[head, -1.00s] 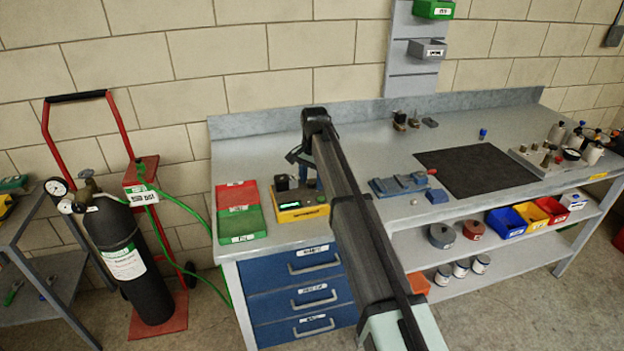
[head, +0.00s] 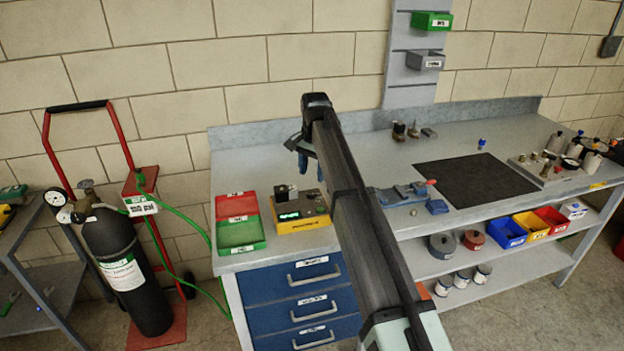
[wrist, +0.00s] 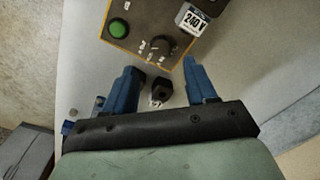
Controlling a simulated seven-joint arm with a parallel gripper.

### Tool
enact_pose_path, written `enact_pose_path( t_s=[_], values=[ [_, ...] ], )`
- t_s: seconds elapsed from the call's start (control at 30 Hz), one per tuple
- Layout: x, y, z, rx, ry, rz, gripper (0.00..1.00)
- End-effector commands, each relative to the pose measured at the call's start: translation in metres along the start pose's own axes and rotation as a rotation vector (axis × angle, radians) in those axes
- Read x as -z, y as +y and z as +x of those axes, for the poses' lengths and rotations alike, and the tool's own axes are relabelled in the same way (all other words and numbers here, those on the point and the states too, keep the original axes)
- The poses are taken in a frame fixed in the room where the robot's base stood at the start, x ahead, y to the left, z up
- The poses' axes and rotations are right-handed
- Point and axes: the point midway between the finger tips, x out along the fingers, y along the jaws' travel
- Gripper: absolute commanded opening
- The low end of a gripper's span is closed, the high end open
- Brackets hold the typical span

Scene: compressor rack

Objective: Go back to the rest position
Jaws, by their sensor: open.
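My gripper (head: 310,166) has blue fingers and is open above the left part of the bench, just over the yellow-edged control box (head: 302,210). The wrist view shows my two blue fingers (wrist: 163,76) spread apart. Beyond their tips is the control box (wrist: 140,50), with a green button, a black knob and a 240 V label. A small black piece (wrist: 161,88) with a pale tag shows in the gap between the fingers, with clear space on both sides. Neither finger touches it in this view.
Red and green trays (head: 238,222) lie left of the box. A blue-grey fixture (head: 403,193) and a dark mat (head: 476,180) lie to the right of my arm. A black gas cylinder (head: 124,268) stands on a red cart at left. Air above the bench is free.

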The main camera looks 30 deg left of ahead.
Motion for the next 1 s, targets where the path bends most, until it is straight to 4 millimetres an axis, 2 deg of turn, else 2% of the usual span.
enact_pose_path(
  t_s=[0.17,0.57,0.67,0.77,0.87,1.0],
  values=[
    [0.0,0.0,-0.007,0.0,0.0,0.0,0.56],
    [0.0,0.0,-0.006,0.0,0.0,0.0,0.56],
    [-0.002,0.007,-0.003,-0.001,-0.002,-0.003,0.56],
    [-0.009,0.031,0.008,-0.004,-0.009,-0.014,0.56],
    [-0.024,0.074,0.028,-0.007,-0.021,-0.041,0.56],
    [-0.049,0.143,0.058,-0.01,-0.045,-0.09,0.56]
  ],
)
